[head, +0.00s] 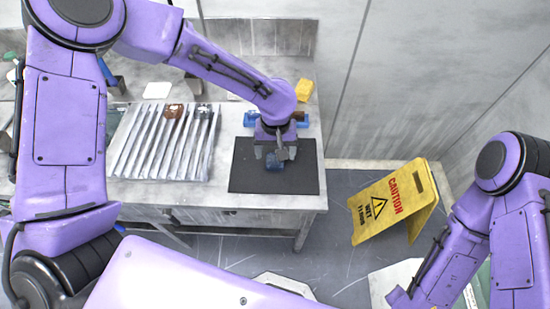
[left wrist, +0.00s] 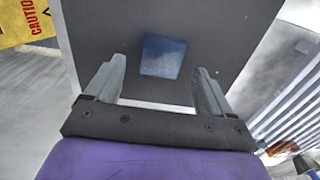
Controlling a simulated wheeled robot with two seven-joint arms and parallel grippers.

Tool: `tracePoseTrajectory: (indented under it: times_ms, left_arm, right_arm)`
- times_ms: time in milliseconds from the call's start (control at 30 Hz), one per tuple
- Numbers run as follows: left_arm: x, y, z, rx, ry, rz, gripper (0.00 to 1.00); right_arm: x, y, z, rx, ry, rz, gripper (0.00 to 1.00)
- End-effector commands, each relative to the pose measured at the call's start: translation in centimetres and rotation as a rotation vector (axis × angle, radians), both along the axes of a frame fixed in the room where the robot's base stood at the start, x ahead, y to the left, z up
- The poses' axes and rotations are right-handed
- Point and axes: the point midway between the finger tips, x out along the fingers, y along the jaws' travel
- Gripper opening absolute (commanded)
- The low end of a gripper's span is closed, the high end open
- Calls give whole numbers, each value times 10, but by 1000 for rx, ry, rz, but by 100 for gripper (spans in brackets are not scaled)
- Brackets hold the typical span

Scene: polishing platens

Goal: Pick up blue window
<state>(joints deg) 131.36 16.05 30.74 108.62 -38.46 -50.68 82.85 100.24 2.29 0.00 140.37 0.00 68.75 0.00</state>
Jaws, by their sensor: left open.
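The blue window (left wrist: 163,56) is a small dark-blue square lying flat on a dark grey mat (left wrist: 112,28). In the head view the blue window (head: 274,162) shows just below my left gripper (head: 274,151), on the mat (head: 248,180). My left gripper (left wrist: 157,88) is open, with its two fingers apart in the left wrist view. The window appears between and beyond the fingertips there, with nothing held. My right arm shows at the lower right of the head view, but its gripper jaws cannot be made out.
A ribbed metal rack (head: 150,150) stands left of the mat, with a brown block (head: 173,111) on it. Blue items (head: 251,118) and a yellow block (head: 304,90) sit behind the mat. A yellow caution sign (head: 385,207) stands on the floor right of the table.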

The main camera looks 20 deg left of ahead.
Motion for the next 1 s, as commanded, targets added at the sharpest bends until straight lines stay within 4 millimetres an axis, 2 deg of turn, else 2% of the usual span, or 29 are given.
tracePoseTrajectory:
  times_ms: [33,100,200,400,600,867,1000]
  left_arm:
    - [0,1,-6,-3,5,3,83]
    - [0,1,-18,-1,3,3,83]
    - [0,2,-26,0,0,3,83]
    - [0,3,-27,0,-2,4,83]
    - [0,3,-27,1,-2,3,19]
    - [0,3,-26,1,-2,3,19]
    - [1,3,-17,0,-5,4,19]
  right_arm:
    - [0,0,8,0,0,0,43]
    - [0,0,8,0,0,0,43]
    - [0,0,8,0,0,0,43]
    - [0,0,7,0,0,0,43]
    - [0,0,7,0,0,0,43]
    - [0,0,7,0,0,0,43]
    - [0,0,6,0,0,0,43]
